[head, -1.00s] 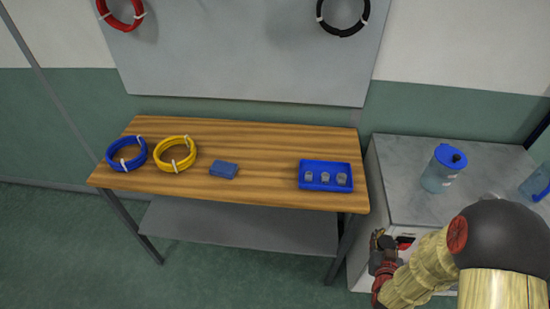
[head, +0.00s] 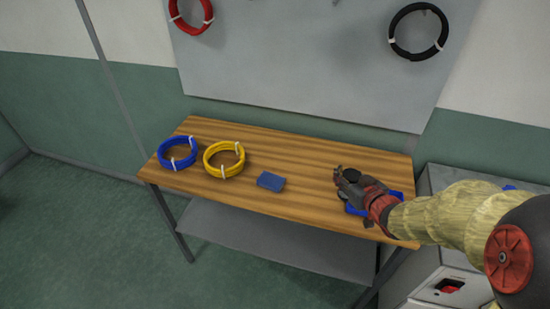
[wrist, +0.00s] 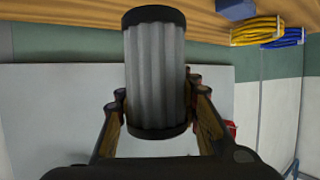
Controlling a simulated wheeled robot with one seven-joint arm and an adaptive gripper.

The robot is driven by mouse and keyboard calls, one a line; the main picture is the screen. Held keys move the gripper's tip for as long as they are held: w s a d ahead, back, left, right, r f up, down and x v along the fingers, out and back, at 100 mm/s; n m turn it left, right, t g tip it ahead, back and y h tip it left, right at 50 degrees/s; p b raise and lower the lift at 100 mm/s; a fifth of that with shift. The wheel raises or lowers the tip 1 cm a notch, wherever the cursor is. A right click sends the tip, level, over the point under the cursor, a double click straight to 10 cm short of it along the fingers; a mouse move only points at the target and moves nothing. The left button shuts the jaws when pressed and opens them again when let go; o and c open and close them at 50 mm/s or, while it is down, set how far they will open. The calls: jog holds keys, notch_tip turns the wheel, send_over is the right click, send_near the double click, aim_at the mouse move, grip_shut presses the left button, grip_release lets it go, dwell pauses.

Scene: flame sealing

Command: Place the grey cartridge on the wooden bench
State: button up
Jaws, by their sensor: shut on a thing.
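The grey cartridge (wrist: 157,70), a ribbed grey cylinder with black ends, is held between my gripper's fingers in the wrist view. My gripper (head: 344,180) is shut on it. In the head view my gripper is over the right part of the wooden bench (head: 300,205), in front of the blue tray. The cartridge is mostly hidden by the gripper there; only a dark round shape shows near the fingers. The bench also shows along the top edge of the wrist view (wrist: 120,10), apart from the cartridge.
The blue tray (head: 357,210) is largely hidden under my gripper. A blue block (head: 270,181), a yellow coil (head: 210,165) and a blue coil (head: 164,160) lie further left on the bench. Bare wood lies between block and tray. A grey cabinet (head: 430,272) stands at right.

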jog(key=f+b+x, duration=0.1)
jog(key=b+x, duration=0.1)
jog(key=x, duration=0.3)
jog(key=b+x, duration=0.2)
jog(key=x, duration=0.4)
jog(key=s+f+b+x, duration=0.1)
jog(key=b+x, duration=0.1)
jog(key=x, duration=0.3)
jog(key=shift+w+d+f, duration=0.15)
jog(key=shift+w+f, duration=0.05)
jog(key=shift+f, duration=0.25)
jog(key=shift+w+f+b, duration=0.15)
jog(key=shift+f+b, duration=0.6)
jog(key=shift+f, duration=0.75)
jog(key=shift+f, duration=0.15)
jog(key=o, duration=1.4)
